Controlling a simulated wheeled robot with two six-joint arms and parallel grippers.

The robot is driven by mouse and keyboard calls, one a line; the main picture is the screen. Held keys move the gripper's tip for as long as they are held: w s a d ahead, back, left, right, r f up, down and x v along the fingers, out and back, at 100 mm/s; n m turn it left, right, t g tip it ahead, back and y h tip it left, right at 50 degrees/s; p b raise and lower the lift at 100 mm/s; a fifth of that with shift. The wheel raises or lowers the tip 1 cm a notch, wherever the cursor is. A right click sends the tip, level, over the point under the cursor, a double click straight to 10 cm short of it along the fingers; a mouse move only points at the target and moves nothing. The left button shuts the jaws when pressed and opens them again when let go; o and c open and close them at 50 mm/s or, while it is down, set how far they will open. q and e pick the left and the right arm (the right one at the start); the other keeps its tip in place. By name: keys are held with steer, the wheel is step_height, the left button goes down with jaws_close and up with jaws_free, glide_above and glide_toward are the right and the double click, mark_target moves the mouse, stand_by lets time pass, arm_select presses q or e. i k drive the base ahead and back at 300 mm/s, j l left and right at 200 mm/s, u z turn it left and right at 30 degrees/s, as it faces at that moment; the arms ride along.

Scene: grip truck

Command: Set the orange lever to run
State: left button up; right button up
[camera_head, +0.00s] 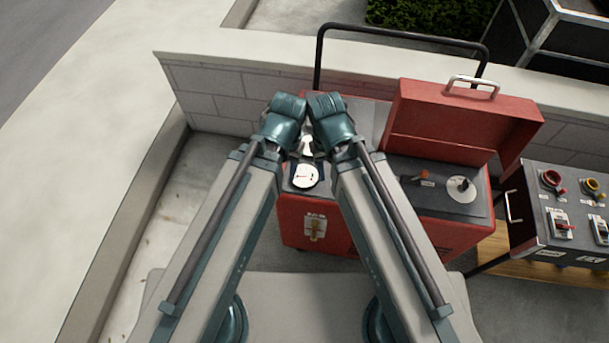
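A small orange lever (424,175) stands on the dark top panel (408,195) of a red machine (465,234), left of a round white dial with a dark knob (461,188). Any run marking is too small to read. My two arms rise from the bottom of the head view and meet at teal joints over the left part of the machine.
The machine's red lid (445,118) stands open behind the panel. A black handle bar (400,36) rises at the back. A round gauge (305,176) shows between my arms. A grey control box (560,215) stands at right. A low wall (225,100) runs behind.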

mark_target(424, 173)
steer(key=u, duration=0.35)
steer(key=k+l+u, duration=0.1)
steer(key=l+u, duration=0.2)
steer(key=k+l+u, duration=0.15)
steer(key=l+u, duration=0.2)
steer(key=k+l+u, duration=0.15)
steer(key=k+l, duration=0.15)
steer(key=l, duration=0.25)
steer(key=k+l+u, duration=0.15)
steer(key=k+l, duration=0.2)
steer(key=l, duration=0.15)
steer(key=k+l+u, duration=0.15)
steer(key=k+l, duration=0.7)
steer(key=l, duration=0.15)
steer(key=k+l, duration=0.45)
steer(key=l, duration=0.15)
